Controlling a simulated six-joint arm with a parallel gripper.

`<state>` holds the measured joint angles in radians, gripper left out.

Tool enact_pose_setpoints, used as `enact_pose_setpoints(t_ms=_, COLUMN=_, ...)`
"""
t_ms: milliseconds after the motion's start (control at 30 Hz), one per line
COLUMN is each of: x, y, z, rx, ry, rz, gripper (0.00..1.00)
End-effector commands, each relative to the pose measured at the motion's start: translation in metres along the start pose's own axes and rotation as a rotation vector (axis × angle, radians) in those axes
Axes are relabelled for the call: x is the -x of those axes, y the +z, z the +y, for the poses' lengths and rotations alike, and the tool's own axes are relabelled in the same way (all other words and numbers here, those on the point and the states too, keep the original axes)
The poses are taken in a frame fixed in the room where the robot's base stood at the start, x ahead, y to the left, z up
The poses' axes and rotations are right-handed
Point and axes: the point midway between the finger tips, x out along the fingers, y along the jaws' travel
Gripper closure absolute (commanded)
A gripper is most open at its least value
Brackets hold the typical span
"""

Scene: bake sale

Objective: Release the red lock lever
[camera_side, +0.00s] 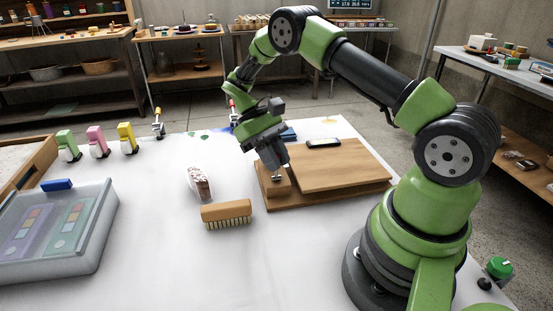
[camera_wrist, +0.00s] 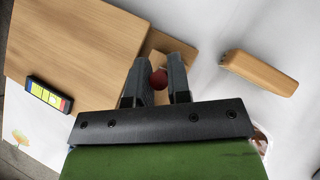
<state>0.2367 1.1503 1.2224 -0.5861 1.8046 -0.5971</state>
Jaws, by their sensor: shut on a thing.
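The red lock lever shows only as a round red knob (camera_wrist: 159,79) between the two fingers in the wrist view. My gripper (camera_wrist: 160,67) is shut on this knob. In the side view my gripper (camera_side: 276,175) points down at a small wooden block (camera_side: 278,190) at the left end of a wooden base (camera_side: 325,198). A wide wooden panel (camera_side: 335,168) lies beside the block on that base. The knob cannot be made out in the side view, and the rest of the lever is hidden by the fingers.
A wooden brush (camera_side: 226,212) and a cake slice (camera_side: 199,183) lie left of the base. A dark phone-like device (camera_side: 323,142) sits behind the panel. A clear-lidded box (camera_side: 60,230) and several coloured clamps (camera_side: 97,140) stand farther left.

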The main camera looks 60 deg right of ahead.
Motion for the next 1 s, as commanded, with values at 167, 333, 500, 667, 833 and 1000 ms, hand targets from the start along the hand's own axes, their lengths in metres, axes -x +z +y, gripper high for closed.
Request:
enact_pose_setpoints(t_ms=167, x=0.000, y=0.000, z=0.001, rx=0.003, ry=0.000, rz=-0.001, gripper=1.00)
enact_pose_setpoints(t_ms=333, x=0.000, y=0.000, z=0.001, rx=0.002, ry=0.000, rz=0.000, gripper=0.73)
enact_pose_setpoints(t_ms=500, x=0.000, y=0.000, z=0.000, rx=0.002, ry=0.000, rz=0.000, gripper=0.57)
enact_pose_setpoints(t_ms=667, x=0.001, y=0.000, z=0.000, rx=0.001, ry=-0.001, rz=-0.001, gripper=0.57)
enact_pose_setpoints(t_ms=833, x=0.008, y=-0.001, z=0.000, rx=0.002, ry=0.000, rz=0.001, gripper=0.57)
enact_pose_setpoints(t_ms=1000, x=0.030, y=-0.001, z=0.001, rx=0.001, ry=0.001, rz=0.003, gripper=0.57)
